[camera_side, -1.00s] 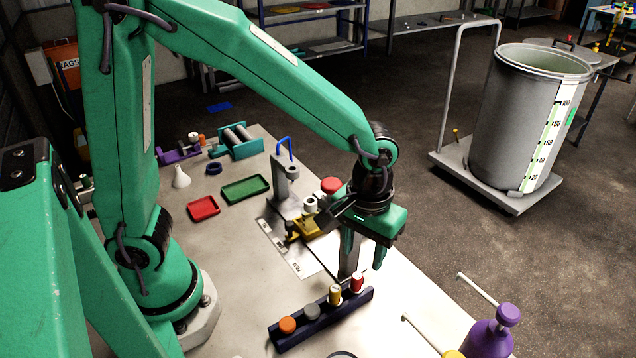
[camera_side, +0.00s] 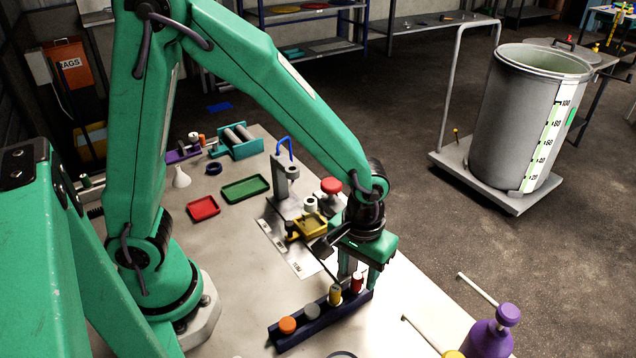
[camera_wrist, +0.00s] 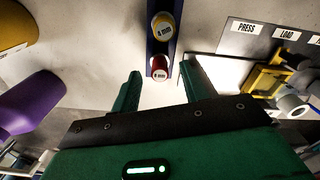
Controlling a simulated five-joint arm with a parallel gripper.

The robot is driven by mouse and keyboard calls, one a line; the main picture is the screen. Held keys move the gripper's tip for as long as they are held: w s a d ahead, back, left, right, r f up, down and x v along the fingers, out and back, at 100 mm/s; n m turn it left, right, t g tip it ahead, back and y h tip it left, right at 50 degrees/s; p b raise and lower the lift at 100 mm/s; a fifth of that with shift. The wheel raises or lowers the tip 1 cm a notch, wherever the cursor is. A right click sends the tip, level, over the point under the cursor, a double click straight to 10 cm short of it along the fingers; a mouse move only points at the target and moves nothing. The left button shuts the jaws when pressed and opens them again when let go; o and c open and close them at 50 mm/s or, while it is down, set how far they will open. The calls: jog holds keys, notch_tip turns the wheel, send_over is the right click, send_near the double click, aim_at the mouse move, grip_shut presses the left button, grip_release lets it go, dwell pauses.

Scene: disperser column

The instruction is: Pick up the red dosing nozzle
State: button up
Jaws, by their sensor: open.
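The red dosing nozzle (camera_side: 357,283) stands in the last slot, at the right end of the dark blue rack (camera_side: 322,321). In the wrist view the red nozzle (camera_wrist: 159,70) shows its labelled top, just beyond and between the tips of my gripper (camera_wrist: 161,72). In the side view my gripper (camera_side: 358,277) is low over the rack's right end, its fingers apart on either side of the red nozzle. My gripper is open and empty. Whether a finger touches the nozzle cannot be told.
A yellow nozzle (camera_side: 335,294) stands beside the red one, with grey (camera_side: 312,311) and orange (camera_side: 287,325) tops further along. A yellow fixture (camera_side: 309,224) and a red knob (camera_side: 331,186) are behind my gripper. A purple bottle (camera_side: 488,335) stands front right.

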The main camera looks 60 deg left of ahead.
jog(key=shift+f, duration=1)
grip_shut()
